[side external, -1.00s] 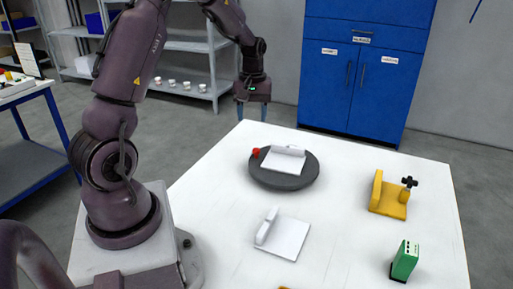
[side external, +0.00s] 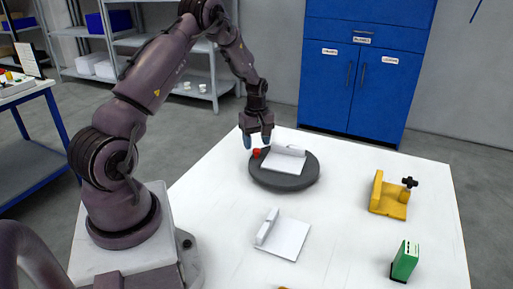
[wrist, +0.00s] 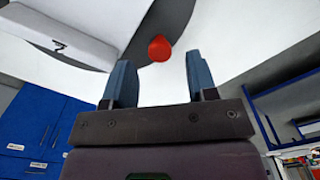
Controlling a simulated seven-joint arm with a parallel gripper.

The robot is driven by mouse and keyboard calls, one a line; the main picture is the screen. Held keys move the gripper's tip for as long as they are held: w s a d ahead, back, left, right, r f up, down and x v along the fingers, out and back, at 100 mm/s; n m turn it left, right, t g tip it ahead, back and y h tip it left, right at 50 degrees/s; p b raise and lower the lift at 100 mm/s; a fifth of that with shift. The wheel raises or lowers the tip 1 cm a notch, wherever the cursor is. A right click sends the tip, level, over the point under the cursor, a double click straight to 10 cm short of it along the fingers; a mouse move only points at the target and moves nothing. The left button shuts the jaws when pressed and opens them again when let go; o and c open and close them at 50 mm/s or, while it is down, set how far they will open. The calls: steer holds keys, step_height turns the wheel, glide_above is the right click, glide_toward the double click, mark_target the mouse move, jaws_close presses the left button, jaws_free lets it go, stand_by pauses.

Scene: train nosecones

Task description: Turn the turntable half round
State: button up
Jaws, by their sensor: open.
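The turntable (side external: 285,183) is a dark grey round disc on the white table. A white plate with an upright white block (side external: 287,160) lies on top of it. A red knob (side external: 257,153) sits at the turntable's left rim. My gripper (side external: 257,140) is open, fingers pointing down, just above and behind the red knob, apparently not touching it. In the wrist view the red knob (wrist: 160,48) shows beyond and between the two blue fingertips (wrist: 158,78), with part of the grey disc (wrist: 145,25) around it.
A second white plate with an upright block (side external: 283,238) lies nearer on the table (side external: 345,215). A yellow fixture with a black knob (side external: 390,196) and a green block (side external: 404,261) stand at right. A blue cabinet (side external: 365,85) is behind.

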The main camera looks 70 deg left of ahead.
steer(key=shift+f, duration=1.4)
jaws_close()
steer(key=shift+d, duration=0.1)
